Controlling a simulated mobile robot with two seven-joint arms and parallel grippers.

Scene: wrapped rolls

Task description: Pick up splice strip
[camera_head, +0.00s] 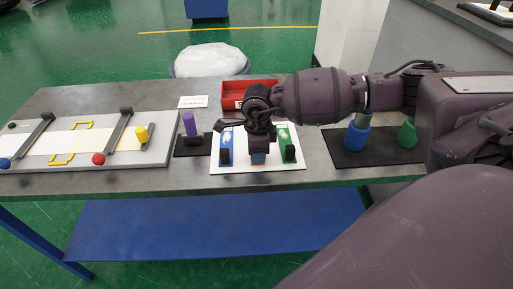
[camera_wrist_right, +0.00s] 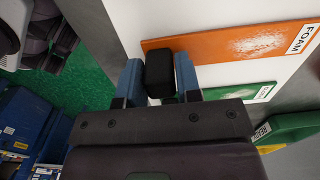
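An orange strip (camera_wrist_right: 225,46) marked FOAM lies on a white board in the right wrist view; its label is at the far right end. A black block-shaped handle (camera_wrist_right: 160,73) stands at its left end. My right gripper (camera_wrist_right: 160,80) has a blue finger on each side of this handle, with no clear gap showing. In the head view my right gripper (camera_head: 258,158) points down over the middle of the white board (camera_head: 233,167) and hides the orange strip. A blue strip (camera_head: 226,146) and a green strip (camera_head: 287,140) flank it. I cannot read which strip is splice. My left gripper is not in view.
A purple cylinder (camera_head: 189,124) stands left of the board. Blue (camera_head: 357,136) and green (camera_head: 406,134) cylinders stand on a black mat at right. A red bin (camera_head: 235,95) is behind. A long grey fixture (camera_head: 90,158) fills the left table.

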